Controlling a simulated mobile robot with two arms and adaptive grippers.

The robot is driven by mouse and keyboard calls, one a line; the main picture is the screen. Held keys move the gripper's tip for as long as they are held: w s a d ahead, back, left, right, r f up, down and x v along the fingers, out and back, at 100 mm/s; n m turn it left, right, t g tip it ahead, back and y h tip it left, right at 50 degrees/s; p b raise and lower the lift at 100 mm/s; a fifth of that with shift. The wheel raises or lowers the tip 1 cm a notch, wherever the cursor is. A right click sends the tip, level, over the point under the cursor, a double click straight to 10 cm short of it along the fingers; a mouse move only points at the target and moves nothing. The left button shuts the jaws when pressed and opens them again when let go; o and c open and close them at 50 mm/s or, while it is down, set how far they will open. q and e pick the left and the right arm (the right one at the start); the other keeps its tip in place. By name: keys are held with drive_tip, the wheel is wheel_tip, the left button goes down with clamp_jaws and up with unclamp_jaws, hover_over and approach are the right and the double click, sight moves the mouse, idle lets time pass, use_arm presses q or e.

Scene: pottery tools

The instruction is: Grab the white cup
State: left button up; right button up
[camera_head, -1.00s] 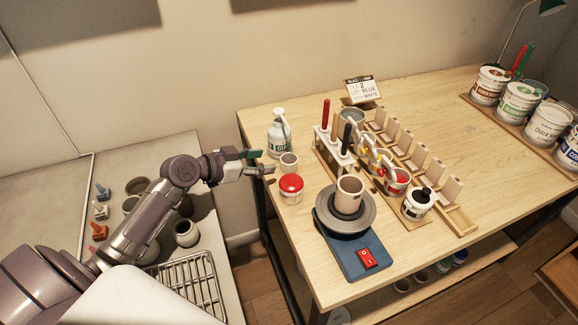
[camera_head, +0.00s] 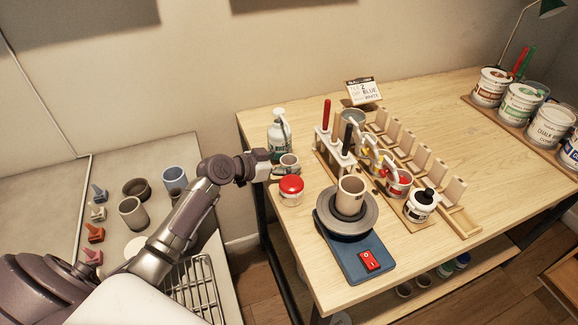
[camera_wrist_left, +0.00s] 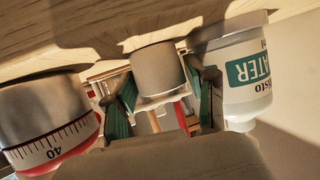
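The small pale greyish-white cup (camera_head: 289,160) stands near the left edge of the wooden table, between a spray bottle and a red-topped timer. It also shows in the left wrist view (camera_wrist_left: 158,68). My left gripper (camera_head: 284,167) has reached it from the left. In the left wrist view, the green-padded fingers of the gripper (camera_wrist_left: 162,98) are spread, one on each side of the cup. I cannot tell whether either pad touches it. Part of the cup's lower body is hidden in the head view. My right gripper is not in view.
The white spray bottle (camera_head: 279,133) and red-topped timer (camera_head: 291,190) stand close on either side of my gripper. A pottery wheel (camera_head: 367,238) with a larger cup (camera_head: 351,196) is to the right. A tool rack (camera_head: 334,152) stands behind it.

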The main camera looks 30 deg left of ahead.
use_arm(q)
drive_tip(key=c, duration=0.7)
drive_tip(key=shift+r, duration=0.1)
drive_tip(key=shift+c, duration=0.2)
